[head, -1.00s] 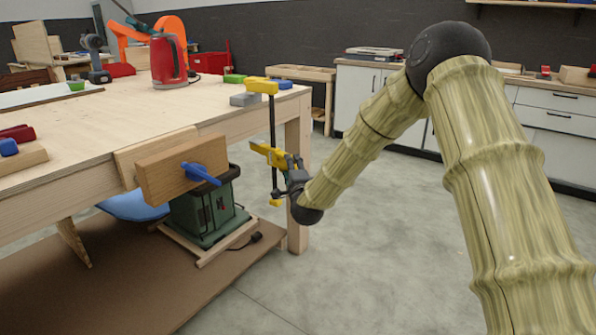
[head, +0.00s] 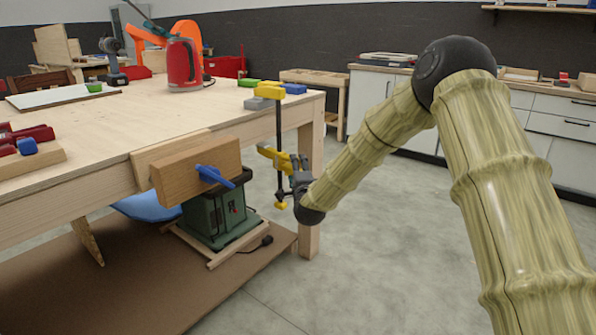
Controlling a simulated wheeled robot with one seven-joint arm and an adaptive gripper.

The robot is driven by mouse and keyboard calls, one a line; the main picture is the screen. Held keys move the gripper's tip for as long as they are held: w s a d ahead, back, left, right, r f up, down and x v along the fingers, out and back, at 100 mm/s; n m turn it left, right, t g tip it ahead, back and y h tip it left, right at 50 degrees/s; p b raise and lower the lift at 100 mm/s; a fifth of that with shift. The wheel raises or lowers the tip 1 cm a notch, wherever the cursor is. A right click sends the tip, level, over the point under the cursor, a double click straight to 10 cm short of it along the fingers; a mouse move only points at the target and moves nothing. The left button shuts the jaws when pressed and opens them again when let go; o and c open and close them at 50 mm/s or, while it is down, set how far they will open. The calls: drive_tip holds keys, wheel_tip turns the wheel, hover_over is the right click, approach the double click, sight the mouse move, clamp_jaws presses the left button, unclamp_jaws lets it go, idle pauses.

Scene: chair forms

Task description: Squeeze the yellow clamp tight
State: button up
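The yellow clamp (head: 272,92) hangs at the right end of the wooden workbench (head: 110,116). Its yellow upper jaw is over the bench top, and its dark bar runs down past the bench edge. Its yellow lower body and handle (head: 274,156) sit below the top, with a small yellow end piece near the bar's foot. My gripper (head: 296,172) is at the lower body and handle, coming from the right. The fingers are small and partly hidden, so I cannot tell how far they are closed or whether they grip the handle.
A wooden vise (head: 190,172) with a blue handle juts from the bench front, left of the clamp. A green machine (head: 215,215) stands below. A red kettle (head: 183,64) and grey block (head: 256,103) are on the bench. Open floor lies right of the bench.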

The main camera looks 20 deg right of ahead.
drive_tip(key=shift+r+p, duration=0.3)
drive_tip(key=shift+r, duration=0.25)
drive_tip(key=shift+w, duration=0.15)
idle(0.5)
drive_tip(key=shift+w+f, duration=0.2)
drive_tip(key=shift+w, duration=0.35)
clamp_jaws()
drive_tip(key=shift+s+f, duration=0.1)
idle(0.4)
